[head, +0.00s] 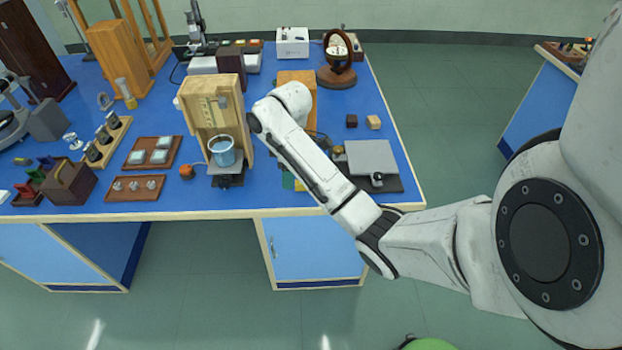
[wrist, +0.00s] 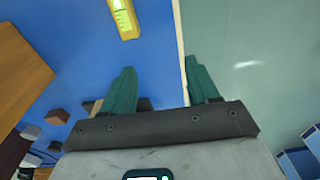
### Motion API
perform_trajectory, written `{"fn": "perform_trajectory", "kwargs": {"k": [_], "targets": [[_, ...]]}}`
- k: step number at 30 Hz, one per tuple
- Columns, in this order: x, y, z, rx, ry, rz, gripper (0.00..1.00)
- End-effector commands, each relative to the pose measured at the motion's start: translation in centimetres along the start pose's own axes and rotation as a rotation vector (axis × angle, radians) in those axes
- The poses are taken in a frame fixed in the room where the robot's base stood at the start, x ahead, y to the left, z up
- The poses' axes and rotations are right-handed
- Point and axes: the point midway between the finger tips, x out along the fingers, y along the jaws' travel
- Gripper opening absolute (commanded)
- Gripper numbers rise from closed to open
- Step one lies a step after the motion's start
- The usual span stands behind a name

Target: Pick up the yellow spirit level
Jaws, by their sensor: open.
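The yellow spirit level (wrist: 123,18) lies on the blue bench top at the upper edge of the wrist view, with a pale green strip on it and its far end cut off. My gripper (wrist: 160,66) has two teal fingers spread wide apart with nothing between them. The level is ahead of the fingertips and to the left of the gap's middle, apart from both fingers. In the head view my arm covers the gripper, and a small yellow patch beside the arm is too hidden to name for sure.
The bench edge (wrist: 180,45) runs between my fingers, with green floor to the right. In the head view a wooden stand with a blue beaker (head: 222,151) is left of my arm, and a grey plate device (head: 371,158) is right of it. Two small blocks (head: 373,122) stand behind.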

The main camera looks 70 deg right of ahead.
Motion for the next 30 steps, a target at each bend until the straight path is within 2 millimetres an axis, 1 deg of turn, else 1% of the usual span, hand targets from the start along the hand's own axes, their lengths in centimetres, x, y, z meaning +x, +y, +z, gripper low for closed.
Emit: {"fn": "perform_trajectory", "kwargs": {"k": [1,3,6,8,11,17,21,26,30], "targets": [[-1.3,1.7,1.7,0.001,-0.023,0.007,0.60],[-2.2,3.2,3.3,-0.009,-0.047,0.008,0.60],[-2.8,4.3,4.8,-0.017,-0.069,0.005,0.60],[-2.8,4.5,5.2,-0.022,-0.076,0.004,0.60],[-2.2,4.6,5.5,-0.024,-0.079,0.003,0.60],[0.0,4.6,5.6,-0.021,-0.077,0.003,0.60],[1.9,4.6,5.8,-0.020,-0.078,0.003,0.60],[2.9,4.6,6.0,-0.021,-0.077,0.004,0.60],[4.5,4.2,6.5,-0.020,-0.078,0.001,0.60]]}}
